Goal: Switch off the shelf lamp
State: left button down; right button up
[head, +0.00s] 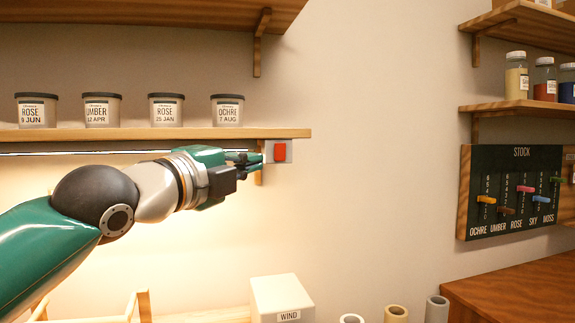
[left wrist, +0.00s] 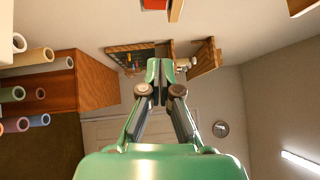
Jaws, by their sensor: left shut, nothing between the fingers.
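The shelf lamp (head: 70,153) is a thin bright strip under the lower left shelf in the head view, and it is lit. Its red switch (head: 280,152) sits on a pale plate (head: 269,146) near the shelf's right end. My left gripper (head: 254,157) is shut and empty, its tips just left of the switch by the plate's left edge. I cannot tell whether they touch the plate. The left wrist view shows the closed fingers (left wrist: 160,78) and a red patch at the top edge, likely the switch (left wrist: 154,4). My right gripper is not in view.
Several lidded jars (head: 166,110) stand on the shelf (head: 200,134) above my left arm. A wooden bracket (head: 259,176) is below the switch. A white WIND box (head: 282,298) stands lower down. A stock board (head: 510,190) hangs at right, with open wall between.

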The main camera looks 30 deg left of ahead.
pick_arm(q)
jog(key=p, duration=0.4)
send_near(286, 146)
jog(key=w+d, duration=0.3)
jog(key=w, duration=0.1)
jog(key=shift+w+a+r, duration=0.1)
jog(key=shift+w+a, duration=0.1)
jog(key=shift+a, duration=0.25)
jog(key=shift+w+a+r, duration=0.1)
jog(key=shift+w+a, duration=0.1)
jog(key=shift+a, duration=0.25)
jog(key=shift+w+a, duration=0.65)
jog(key=shift+a, duration=0.1)
jog(key=shift+w+a+r+p, duration=0.15)
jog(key=shift+r+p, duration=0.15)
jog(key=shift+p, duration=0.5)
jog(key=shift+f, duration=0.2)
jog(key=shift+n, duration=0.3)
